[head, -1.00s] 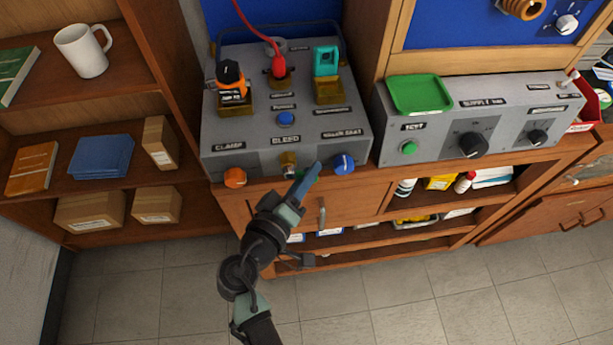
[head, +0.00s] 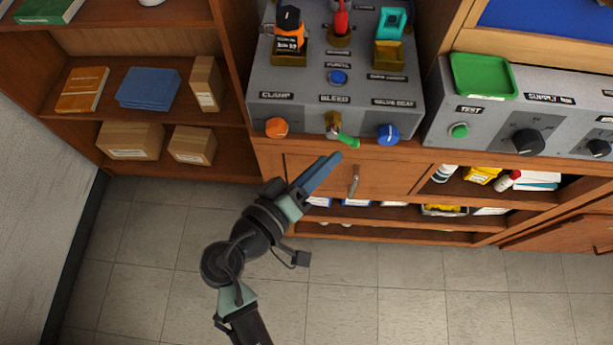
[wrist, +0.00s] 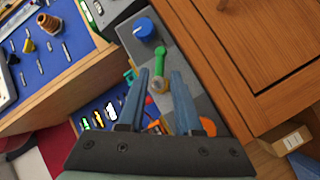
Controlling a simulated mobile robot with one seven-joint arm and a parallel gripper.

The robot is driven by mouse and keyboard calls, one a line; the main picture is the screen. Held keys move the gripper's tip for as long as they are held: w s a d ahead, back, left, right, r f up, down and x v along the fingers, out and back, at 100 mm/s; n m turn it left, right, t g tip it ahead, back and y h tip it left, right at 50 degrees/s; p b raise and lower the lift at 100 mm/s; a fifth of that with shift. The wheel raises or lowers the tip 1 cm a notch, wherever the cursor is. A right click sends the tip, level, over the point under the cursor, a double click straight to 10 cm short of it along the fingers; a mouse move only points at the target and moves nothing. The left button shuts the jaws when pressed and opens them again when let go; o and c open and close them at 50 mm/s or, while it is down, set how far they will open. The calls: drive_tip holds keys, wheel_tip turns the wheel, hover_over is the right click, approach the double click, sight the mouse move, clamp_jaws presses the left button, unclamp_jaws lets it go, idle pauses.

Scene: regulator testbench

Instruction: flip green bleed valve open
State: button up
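The green bleed valve lever (head: 347,140) sticks out from a brass fitting (head: 334,122) under the BLEED label on the grey panel's front. It points right and slightly down, toward the blue knob (head: 388,134). In the wrist view, the green lever (wrist: 160,59) and the brass fitting (wrist: 158,86) show in the gap between the fingers, beyond the tips. My gripper (head: 334,160) appears just below the lever in the head view. Its blue fingers (wrist: 160,74) are apart with nothing between them. Contact with the lever is not visible.
An orange knob (head: 277,127) sits left of the valve on the same front. A wooden cabinet door with a metal handle (head: 354,180) lies below. A second grey box with a green tray (head: 484,76) stands to the right. The tiled floor (head: 150,225) is clear.

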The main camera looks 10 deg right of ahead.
drive_tip(key=v, duration=0.5)
idle(0.4)
drive_tip(key=w+a+r+m+t+y+p, duration=0.1)
drive_tip(key=w+r+t+y, duration=0.1)
drive_tip(key=w+r, duration=0.5)
drive_tip(key=w+a+r+t+y+p, duration=0.1)
drive_tip(key=w+r+t+y, duration=0.15)
drive_tip(key=r, duration=0.85)
drive_tip(key=w+a+r+m+t+y+p, duration=0.1)
drive_tip(key=w+r+t+y, duration=0.15)
drive_tip(key=w+r, duration=0.45)
drive_tip(key=s+r+t+y+p, duration=0.1)
drive_tip(key=s+r+t, duration=0.4)
drive_tip(key=r, duration=1.2)
drive_tip(key=s+a+r+n+t+y+p, duration=0.1)
drive_tip(key=s+r+t+y, duration=0.3)
drive_tip(key=s+r, duration=0.5)
wheel_tip(320, 180, up, 8)
drive_tip(key=shift+a+f+t, duration=0.1)
drive_tip(key=shift+a+t, duration=0.2)
drive_tip(key=shift+t, duration=0.4)
